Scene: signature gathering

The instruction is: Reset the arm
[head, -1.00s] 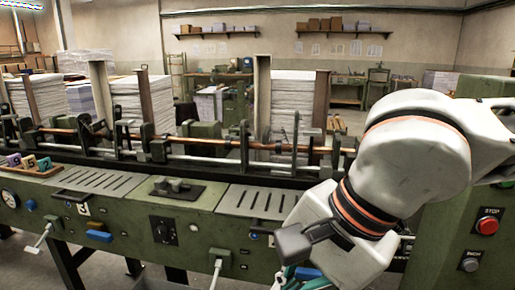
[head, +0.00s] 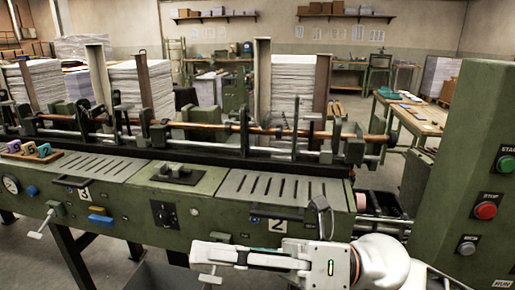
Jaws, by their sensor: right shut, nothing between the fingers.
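My right arm comes in at the bottom right, low in front of the green machine (head: 130,215). Its right gripper (head: 198,254) points left across the picture, in front of the machine's lower front edge. Its white fingers lie close together and hold nothing visible. My left gripper and arm are not in view.
A green control box (head: 450,175) with green, red and grey buttons stands at the right. Rods and paper stacks (head: 292,90) rise behind the machine top. Number blocks (head: 28,150) sit at the left. A wooden table (head: 415,115) stands back right.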

